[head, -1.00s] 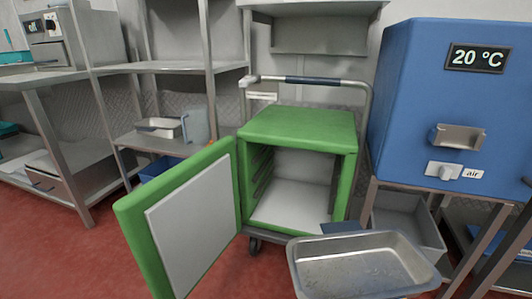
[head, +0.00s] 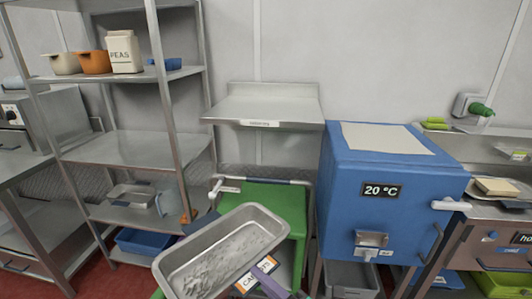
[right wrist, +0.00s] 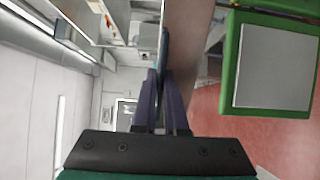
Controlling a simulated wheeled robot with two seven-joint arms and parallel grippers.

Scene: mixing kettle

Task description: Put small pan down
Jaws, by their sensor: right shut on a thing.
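The small pan (head: 222,252) is a grey metal rectangular tray with a scuffed bottom, seen from above in the head view. It is held in front of the green cabinet (head: 262,195). A dark blue tab (head: 207,222) shows at its far left rim. My right gripper (head: 283,293) is at the pan's near right end, partly cut off by the frame edge. In the right wrist view its purple fingers (right wrist: 162,105) are shut on a dark blue strip (right wrist: 164,60) beside the grey pan wall.
A blue box (head: 395,220) reading 20 °C stands right of the green cabinet. Metal shelving (head: 135,148) stands at left, its middle shelf bare. A wall shelf (head: 265,105) above the cabinet is empty. The cabinet's green door (right wrist: 232,65) shows in the right wrist view.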

